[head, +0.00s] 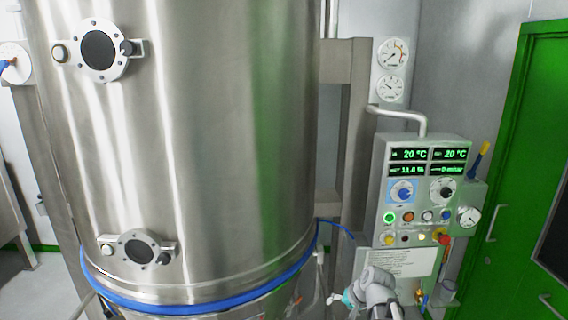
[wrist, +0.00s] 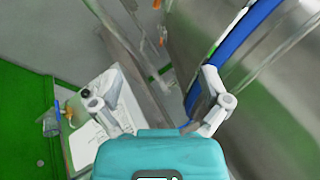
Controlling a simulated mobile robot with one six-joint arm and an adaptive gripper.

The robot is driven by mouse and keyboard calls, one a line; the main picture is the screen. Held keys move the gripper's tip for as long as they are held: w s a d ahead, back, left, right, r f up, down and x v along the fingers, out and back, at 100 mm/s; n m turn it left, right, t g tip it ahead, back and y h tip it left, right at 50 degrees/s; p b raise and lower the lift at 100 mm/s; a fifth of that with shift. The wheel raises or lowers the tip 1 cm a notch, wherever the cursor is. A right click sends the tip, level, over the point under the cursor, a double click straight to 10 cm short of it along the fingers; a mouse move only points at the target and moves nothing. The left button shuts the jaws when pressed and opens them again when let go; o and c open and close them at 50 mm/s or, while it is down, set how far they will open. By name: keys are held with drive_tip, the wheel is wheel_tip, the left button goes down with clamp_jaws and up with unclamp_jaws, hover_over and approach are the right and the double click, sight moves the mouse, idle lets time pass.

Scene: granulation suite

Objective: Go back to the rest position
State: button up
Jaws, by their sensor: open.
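My gripper (wrist: 162,92) shows in the wrist view with its two grey fingers spread wide apart and nothing between them. Its teal body fills the bottom of that view. In the head view my gripper (head: 336,299) is small at the bottom, between the steel vessel (head: 200,150) and the lower part of the control panel (head: 378,188). It appears close in front of the panel's lower area, but I cannot tell the exact gap. In the wrist view, the vessel (wrist: 280,75) with its blue band is at the right and a white label sheet (wrist: 92,138) is at the left.
The panel has lit displays (head: 429,161), knobs, several buttons and a red-and-yellow knob (head: 441,236). A blue-and-yellow handle (head: 479,160) sticks out at its right. A steel post (head: 352,150) stands behind the vessel. A green door (head: 515,170) is at the right.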

drive_tip(key=s+f+n+g+h+b, duration=0.1)
drive_tip(key=s+f+n+g+h, duration=0.3)
drive_tip(key=s, duration=0.6)
drive_tip(key=shift+s+d+f+b, duration=0.15)
drive_tip(key=shift+s+f+b, duration=0.1)
drive_tip(key=shift+s+b, duration=0.1)
